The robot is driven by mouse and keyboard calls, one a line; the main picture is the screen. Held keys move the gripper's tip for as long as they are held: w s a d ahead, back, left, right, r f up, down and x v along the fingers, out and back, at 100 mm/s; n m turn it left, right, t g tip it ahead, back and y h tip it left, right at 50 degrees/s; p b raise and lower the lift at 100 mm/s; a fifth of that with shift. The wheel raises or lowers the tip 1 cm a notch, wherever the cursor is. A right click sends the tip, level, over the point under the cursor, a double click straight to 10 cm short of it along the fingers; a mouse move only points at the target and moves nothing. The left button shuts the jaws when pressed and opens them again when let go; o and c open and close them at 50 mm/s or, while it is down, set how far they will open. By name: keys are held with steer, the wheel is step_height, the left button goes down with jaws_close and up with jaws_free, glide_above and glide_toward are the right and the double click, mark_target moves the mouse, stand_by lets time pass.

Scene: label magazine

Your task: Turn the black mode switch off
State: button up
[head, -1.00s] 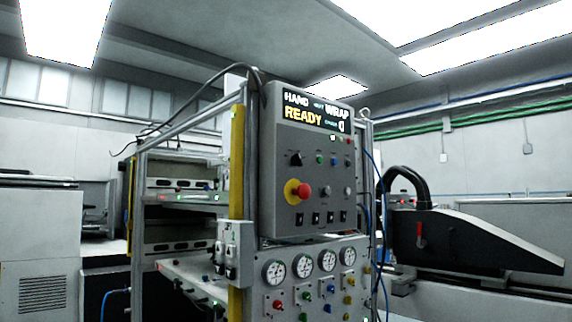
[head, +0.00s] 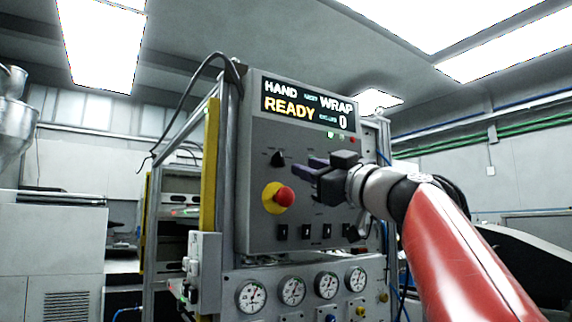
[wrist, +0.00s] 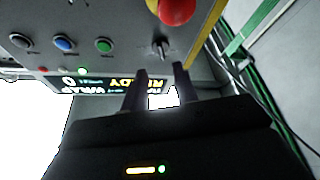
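The black mode switch (head: 277,158) is a small knob on the upper left of the grey control panel (head: 262,232), under the display and above the red stop button. It also shows in the wrist view (wrist: 160,46), where the panel appears upside down, just beyond the fingertips and roughly between them. My gripper (head: 304,167) is in front of the panel, a little right of the switch in the head view. In the wrist view my gripper (wrist: 161,72) has its two dark fingers apart with nothing between them. It appears not to touch the switch.
The red stop button (head: 283,197) on its yellow base sticks out below the switch. The display (head: 307,103) reads HAND WRAP, READY and 0. A row of small black switches (head: 305,232) and several gauges (head: 292,290) lie lower. A yellow post (head: 210,160) stands left of the panel.

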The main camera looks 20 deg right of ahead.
mark_target(283, 160)
steer(key=p+x, duration=0.2)
steer(key=x, duration=0.3)
steer(key=shift+w+a+r+p, duration=0.15)
steer(key=shift+a+r+p, duration=0.05)
steer(key=shift+p, duration=0.1)
steer(key=shift+w+a, duration=0.2)
steer(key=shift+w, duration=0.3)
jaws_close()
